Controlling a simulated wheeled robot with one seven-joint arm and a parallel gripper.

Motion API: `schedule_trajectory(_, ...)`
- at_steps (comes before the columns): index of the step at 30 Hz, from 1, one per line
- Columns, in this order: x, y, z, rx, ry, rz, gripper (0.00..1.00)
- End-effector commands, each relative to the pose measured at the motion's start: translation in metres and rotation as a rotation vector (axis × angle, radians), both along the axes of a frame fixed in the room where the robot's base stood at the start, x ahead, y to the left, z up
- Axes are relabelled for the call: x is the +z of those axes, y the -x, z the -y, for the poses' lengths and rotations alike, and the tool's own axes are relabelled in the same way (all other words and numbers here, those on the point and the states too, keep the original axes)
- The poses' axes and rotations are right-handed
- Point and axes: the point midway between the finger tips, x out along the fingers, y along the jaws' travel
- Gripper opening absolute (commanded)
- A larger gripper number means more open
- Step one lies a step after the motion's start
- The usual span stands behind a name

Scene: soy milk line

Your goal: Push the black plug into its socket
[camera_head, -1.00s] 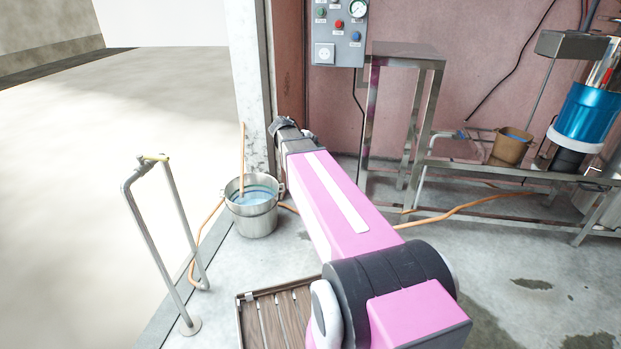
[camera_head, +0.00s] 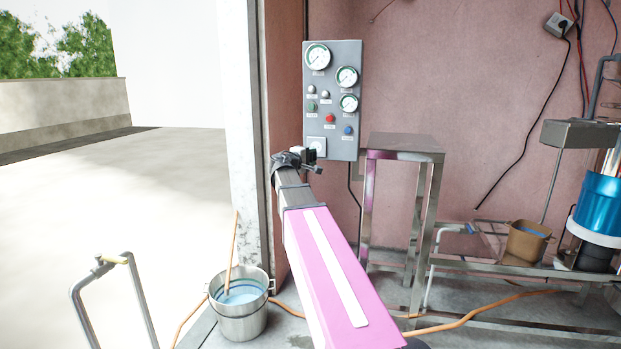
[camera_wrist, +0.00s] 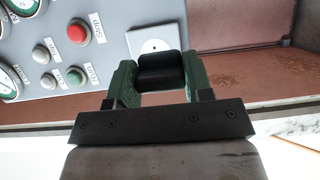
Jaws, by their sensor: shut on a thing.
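The black plug (camera_wrist: 160,70) is held between the green fingers of my gripper (camera_wrist: 158,78) in the wrist view. The white square socket (camera_wrist: 153,42) is on the grey control panel just beyond the plug, and the plug hides its lower part. The plug's pins are hidden, and I cannot tell whether it touches the socket. In the head view my gripper (camera_head: 309,160) is at the panel's lower left corner, just below the socket (camera_head: 316,146).
The grey panel (camera_head: 346,112) carries gauges, a red button (camera_wrist: 77,32) and other buttons beside the socket. A steel stand (camera_head: 403,143) is right of it. A metal bucket (camera_head: 241,318) stands below on the left. A pale post (camera_head: 246,120) rises left of the panel.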

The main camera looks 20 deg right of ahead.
Motion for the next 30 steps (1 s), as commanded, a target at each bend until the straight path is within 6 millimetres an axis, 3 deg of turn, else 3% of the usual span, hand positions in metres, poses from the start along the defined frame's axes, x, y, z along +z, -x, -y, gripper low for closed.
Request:
schedule_trajectory(6,0.014,-0.005,0.001,0.01,0.012,0.02,0.24)
schedule_trajectory(30,0.013,-0.049,0.031,0.009,0.011,0.019,0.24)
